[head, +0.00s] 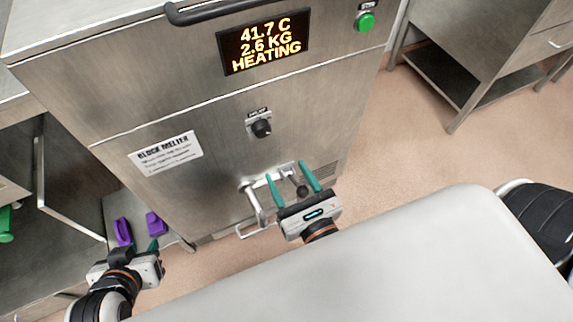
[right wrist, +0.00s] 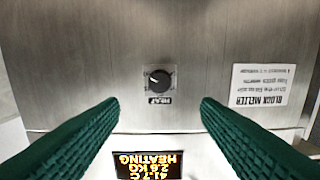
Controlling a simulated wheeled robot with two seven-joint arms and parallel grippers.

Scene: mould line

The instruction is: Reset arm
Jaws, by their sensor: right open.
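My right gripper (head: 293,182) has two teal fingers spread apart with nothing between them. It is in front of the lower face of the block melter (head: 200,105), by the metal spout and bracket (head: 252,205). The right wrist view shows its ribbed teal fingers (right wrist: 160,105) open, with the black heat knob (right wrist: 159,80) beyond them, apart from both. My left gripper (head: 140,250) is at the lower left, beside the melter. Its fingers are mostly hidden, and I cannot tell whether it is open or shut.
The melter display (head: 265,43) reads 41.7 C, 2.6 KG, HEATING. A green button (head: 366,21) is at its upper right. Purple pieces (head: 157,222) show just beyond my left gripper. A steel table (head: 465,60) stands at the right, with clear floor before it.

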